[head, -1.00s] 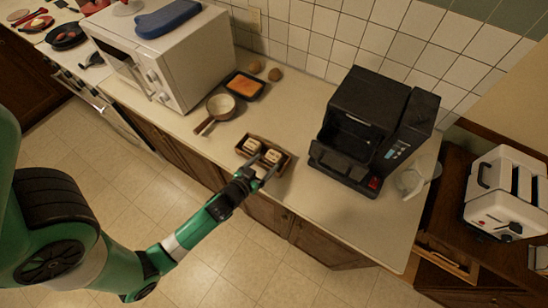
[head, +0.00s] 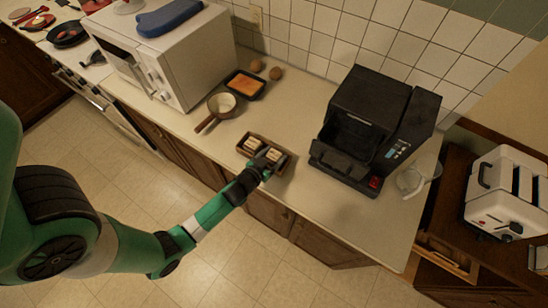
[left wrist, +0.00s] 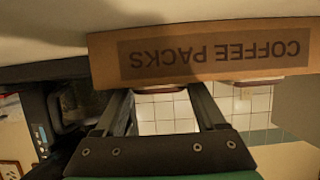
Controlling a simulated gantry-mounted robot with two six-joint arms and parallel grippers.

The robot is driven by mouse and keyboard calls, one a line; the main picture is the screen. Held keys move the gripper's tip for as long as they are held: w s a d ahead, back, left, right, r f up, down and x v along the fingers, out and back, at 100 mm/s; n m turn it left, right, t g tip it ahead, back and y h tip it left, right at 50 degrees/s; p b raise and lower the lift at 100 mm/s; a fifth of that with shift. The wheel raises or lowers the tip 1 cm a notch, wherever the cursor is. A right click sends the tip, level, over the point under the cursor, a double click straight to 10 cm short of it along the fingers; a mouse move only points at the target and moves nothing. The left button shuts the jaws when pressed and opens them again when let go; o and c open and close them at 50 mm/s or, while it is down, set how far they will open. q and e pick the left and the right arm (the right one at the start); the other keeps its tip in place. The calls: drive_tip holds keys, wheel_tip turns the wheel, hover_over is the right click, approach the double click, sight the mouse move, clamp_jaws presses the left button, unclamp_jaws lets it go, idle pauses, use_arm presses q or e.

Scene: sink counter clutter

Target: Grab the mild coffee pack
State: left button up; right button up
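A brown box (head: 244,151) holds small pale packs near the counter's front edge. One pack (head: 254,145) is on the left in it and another (head: 274,155) on the right. I cannot read which is mild. In the left wrist view the box (left wrist: 105,62) shows upside down, its front lettered COFFEE PACKS, with pack edges (left wrist: 165,87) showing along its rim. My left gripper (head: 268,164) is at the box's front right side. In the wrist view its fingers (left wrist: 158,95) are apart, with no pack clearly held between them. My right gripper is not in view.
A black coffee machine (head: 365,125) stands right of the box, with a glass jug (head: 411,180) beyond it. A pan (head: 219,106), a dark tray (head: 244,85) and a white microwave (head: 160,55) are to the left. The counter between box and machine is clear.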

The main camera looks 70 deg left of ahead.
sight(274, 155)
use_arm(q)
drive_tip(key=c, duration=0.3)
drive_tip(key=shift+r, duration=0.5)
wheel_tip(274, 155, up, 3)
drive_tip(key=shift+f+p, duration=0.2)
drive_tip(key=shift+p, duration=0.55)
drive_tip(key=s+d+r, duration=0.3)
drive_tip(key=s+d+r+b, duration=0.1)
drive_tip(key=s+d+r, duration=0.2)
drive_tip(key=d, duration=0.1)
drive_tip(key=s+d+r, duration=0.3)
drive_tip(key=shift+s+d+r, duration=0.2)
drive_tip(key=shift+d, duration=0.05)
